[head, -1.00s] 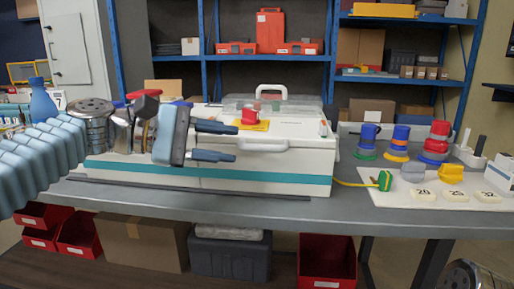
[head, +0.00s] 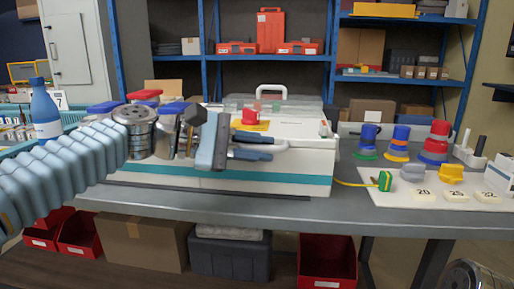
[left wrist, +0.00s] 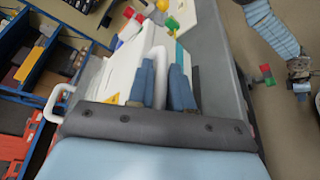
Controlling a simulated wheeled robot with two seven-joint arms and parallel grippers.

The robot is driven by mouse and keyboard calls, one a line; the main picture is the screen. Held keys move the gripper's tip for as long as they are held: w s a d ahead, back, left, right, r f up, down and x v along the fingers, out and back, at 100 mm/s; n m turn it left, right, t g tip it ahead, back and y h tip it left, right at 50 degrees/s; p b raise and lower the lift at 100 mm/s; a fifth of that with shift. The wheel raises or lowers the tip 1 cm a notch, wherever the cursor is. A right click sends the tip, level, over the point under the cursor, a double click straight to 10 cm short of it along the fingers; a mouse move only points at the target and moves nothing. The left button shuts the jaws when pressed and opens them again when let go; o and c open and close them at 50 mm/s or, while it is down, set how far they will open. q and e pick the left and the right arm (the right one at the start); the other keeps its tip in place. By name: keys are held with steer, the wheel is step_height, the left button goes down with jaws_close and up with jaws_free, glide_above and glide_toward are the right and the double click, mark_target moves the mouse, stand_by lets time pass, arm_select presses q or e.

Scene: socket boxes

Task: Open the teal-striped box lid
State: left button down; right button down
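The teal-striped box (head: 300,178) is a white case on the workbench, its lid (head: 305,130) down. A white front handle (head: 284,146) sticks out from the lid. My left gripper (head: 272,147) is at this handle, with one finger above it and one below. In the left wrist view the two blue fingers of my left gripper (left wrist: 162,88) flank the white handle (left wrist: 159,58), which fills the narrow gap between them. The teal stripe also shows in the left wrist view (left wrist: 180,56). My left arm hides the box's left part.
Right of the box are a green tape measure (head: 385,181), stacked coloured cups (head: 435,145) and a white board (head: 400,200). A blue bottle (head: 44,112) stands at left.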

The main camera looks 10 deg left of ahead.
stand_by(0.3)
arm_select(q)
steer(key=w+r+p, duration=0.3)
steer(key=r+p, duration=0.2)
steer(key=r, duration=0.5)
steer(key=w+r+p, duration=0.3)
steer(key=r+p, duration=0.1)
steer(key=r, duration=0.5)
steer(key=shift+w+r+p, duration=0.25)
steer(key=shift+r+p, duration=0.1)
steer(key=shift+p, duration=0.05)
